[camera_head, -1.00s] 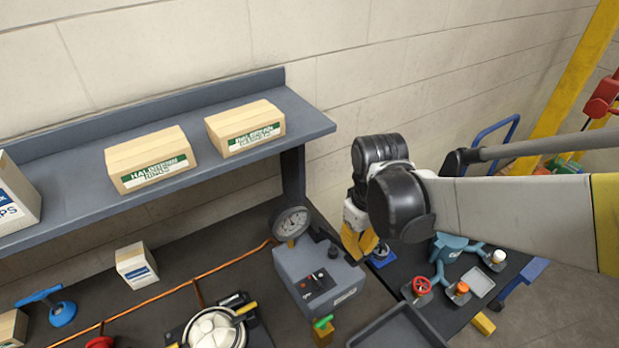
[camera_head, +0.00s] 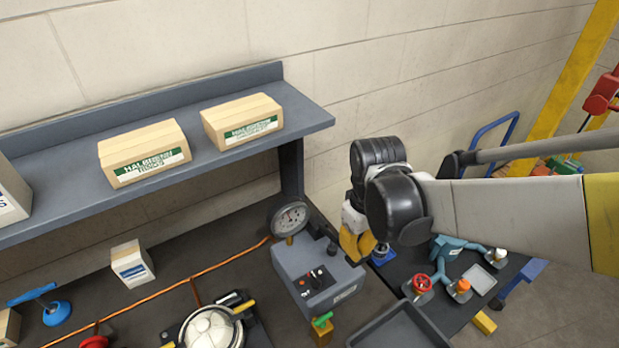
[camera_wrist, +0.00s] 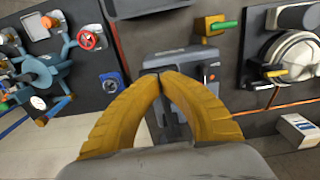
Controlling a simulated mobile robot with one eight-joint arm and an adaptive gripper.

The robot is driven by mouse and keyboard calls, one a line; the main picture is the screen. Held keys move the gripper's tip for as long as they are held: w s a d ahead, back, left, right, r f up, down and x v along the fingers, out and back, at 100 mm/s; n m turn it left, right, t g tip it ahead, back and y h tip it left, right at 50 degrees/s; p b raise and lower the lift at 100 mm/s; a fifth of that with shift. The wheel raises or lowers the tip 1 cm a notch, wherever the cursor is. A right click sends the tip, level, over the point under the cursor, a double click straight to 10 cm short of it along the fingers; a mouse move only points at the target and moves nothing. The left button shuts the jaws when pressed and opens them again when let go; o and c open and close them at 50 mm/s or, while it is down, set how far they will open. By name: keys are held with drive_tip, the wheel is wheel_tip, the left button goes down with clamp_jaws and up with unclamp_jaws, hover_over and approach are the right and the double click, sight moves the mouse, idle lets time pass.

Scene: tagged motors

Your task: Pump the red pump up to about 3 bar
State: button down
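A round red part (camera_head: 95,342) shows at the bottom left edge in the head view, cut off by the frame; I cannot tell for sure whether it is the red pump. My gripper (camera_head: 357,246) is right of the gauge, well away from the red part. In the wrist view its yellow fingers (camera_wrist: 159,76) meet at the tips with nothing seen between them, in front of the grey box.
A blue T-handled device (camera_head: 50,308) stands at the left. An orange hose (camera_head: 185,283) runs across the bench. A shelf (camera_head: 235,150) with cartons overhangs the back. A dark tray (camera_head: 402,330) and a blue valve assembly with a red handwheel (camera_head: 421,282) are at the right.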

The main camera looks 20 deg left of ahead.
drive_tip(key=shift+f+b, duration=0.65)
drive_tip(key=shift+f, duration=0.25)
drive_tip(key=shift+r+p, duration=1.5)
drive_tip(key=shift+r, duration=0.55)
wheel_tip(320, 180, up, 5)
drive_tip(key=p, duration=0.3)
drive_tip(key=shift+p, duration=0.35)
drive_tip(key=shift+f, duration=0.1)
